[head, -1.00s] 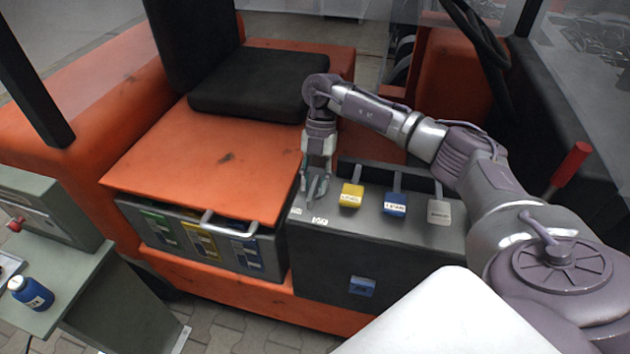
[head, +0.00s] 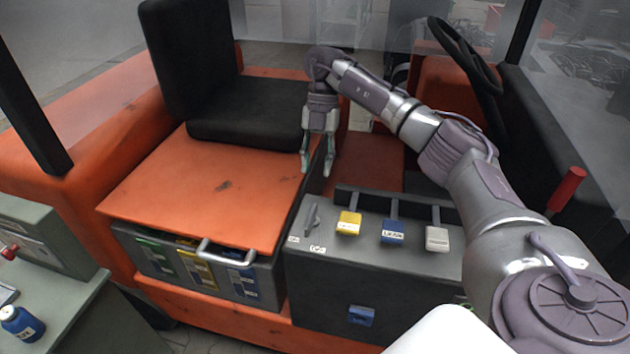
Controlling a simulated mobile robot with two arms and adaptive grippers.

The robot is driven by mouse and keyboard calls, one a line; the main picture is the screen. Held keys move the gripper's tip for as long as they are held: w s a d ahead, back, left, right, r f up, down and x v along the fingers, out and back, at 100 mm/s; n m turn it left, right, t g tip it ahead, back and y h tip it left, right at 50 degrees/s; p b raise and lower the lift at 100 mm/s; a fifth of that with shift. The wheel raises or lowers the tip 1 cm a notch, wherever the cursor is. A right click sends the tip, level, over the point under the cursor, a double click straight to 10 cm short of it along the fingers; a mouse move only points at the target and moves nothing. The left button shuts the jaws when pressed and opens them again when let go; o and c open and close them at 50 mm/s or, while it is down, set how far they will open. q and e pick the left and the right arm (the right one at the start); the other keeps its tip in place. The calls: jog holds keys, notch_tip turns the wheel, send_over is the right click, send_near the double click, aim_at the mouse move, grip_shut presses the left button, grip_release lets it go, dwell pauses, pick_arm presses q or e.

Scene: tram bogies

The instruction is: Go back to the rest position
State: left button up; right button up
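My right gripper (head: 317,171) hangs fingers down in the head view, at the end of my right arm, which comes in from the right. Its two fingers are spread apart with nothing between them. It is above and behind the left end of the grey control box (head: 410,275), beside the right edge of the orange seat deck. A small grey lever (head: 311,217) stands on the left end of the box, apart from the fingertips. My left gripper is not in view.
The box carries a yellow (head: 348,223), a blue (head: 393,232) and a white lever (head: 437,238). The black seat (head: 250,112) is behind left. The steering wheel (head: 467,55) and a red-handled lever (head: 567,188) are at right. A blue bottle (head: 22,323) stands on a grey bench at left.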

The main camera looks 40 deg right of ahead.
jog(key=shift+d+r, duration=0.1)
jog(key=shift+r, duration=0.2)
jog(key=shift+w, duration=0.1)
